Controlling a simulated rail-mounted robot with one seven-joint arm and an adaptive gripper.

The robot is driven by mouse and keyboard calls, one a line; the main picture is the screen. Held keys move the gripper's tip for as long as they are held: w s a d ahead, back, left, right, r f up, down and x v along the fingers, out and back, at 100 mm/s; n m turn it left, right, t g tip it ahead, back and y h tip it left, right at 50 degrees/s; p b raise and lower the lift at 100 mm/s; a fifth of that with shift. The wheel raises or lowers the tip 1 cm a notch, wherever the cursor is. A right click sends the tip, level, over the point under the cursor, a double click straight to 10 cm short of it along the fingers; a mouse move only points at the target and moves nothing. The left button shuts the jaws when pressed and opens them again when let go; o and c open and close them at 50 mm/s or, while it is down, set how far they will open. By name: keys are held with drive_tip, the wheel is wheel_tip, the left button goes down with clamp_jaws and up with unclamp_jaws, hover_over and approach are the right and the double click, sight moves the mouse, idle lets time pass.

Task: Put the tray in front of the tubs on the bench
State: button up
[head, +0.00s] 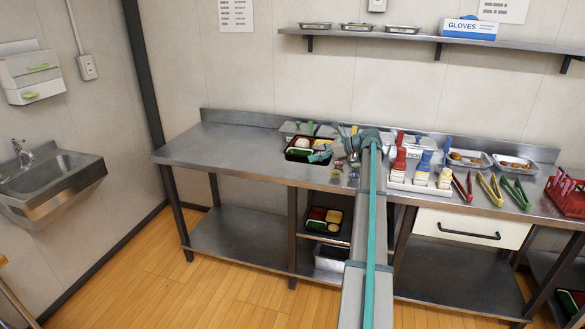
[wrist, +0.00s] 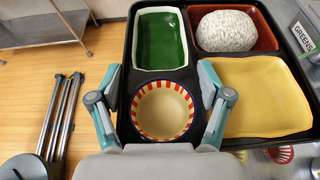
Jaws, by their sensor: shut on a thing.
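A black bento tray (wrist: 187,68) lies at the bench's front edge in front of the tubs (head: 290,127); in the head view its dark edge (head: 297,160) is left of my arm. It has a green compartment, a red one holding a white rice-like mound (wrist: 227,30), and a yellow one. A red-and-yellow striped cup (wrist: 163,109) sits in its near corner. My gripper (wrist: 160,92) has a finger on each side of this cup and is shut on it. In the head view my gripper (head: 321,156) partly covers the tray. Finger contact and tray support are not clearly visible.
A tub labelled GREENS (wrist: 306,37) stands close to the tray's right in the wrist view. Small cups (head: 336,174) stand right of the tray. Bottles (head: 399,163) and colored tongs (head: 490,188) are farther right. The bench's left end (head: 215,145) is clear.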

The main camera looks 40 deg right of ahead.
drive_tip(key=w+f, duration=0.1)
drive_tip(key=w, duration=0.1)
drive_tip(key=w+d+f+p, duration=0.1)
drive_tip(key=w, duration=0.2)
drive_tip(key=w+f, duration=0.1)
drive_tip(key=w, duration=0.2)
drive_tip(key=shift+d, duration=0.35)
drive_tip(key=p, duration=0.1)
hover_over(299, 173)
drive_tip(key=s, duration=0.2)
drive_tip(key=f, duration=0.5)
drive_tip(key=shift+w+a, duration=0.2)
drive_tip(key=shift+w, duration=0.05)
drive_tip(key=shift+w+f, duration=0.4)
drive_tip(key=shift+f, duration=0.2)
drive_tip(key=shift+w+f+p, duration=0.2)
drive_tip(key=shift+f+p, duration=0.4)
drive_tip(key=shift+f, duration=1.15)
drive_tip(key=shift+f, duration=0.1)
drive_tip(key=o, duration=1.2)
drive_tip(key=b+v, duration=0.2)
drive_tip(key=v, duration=1)
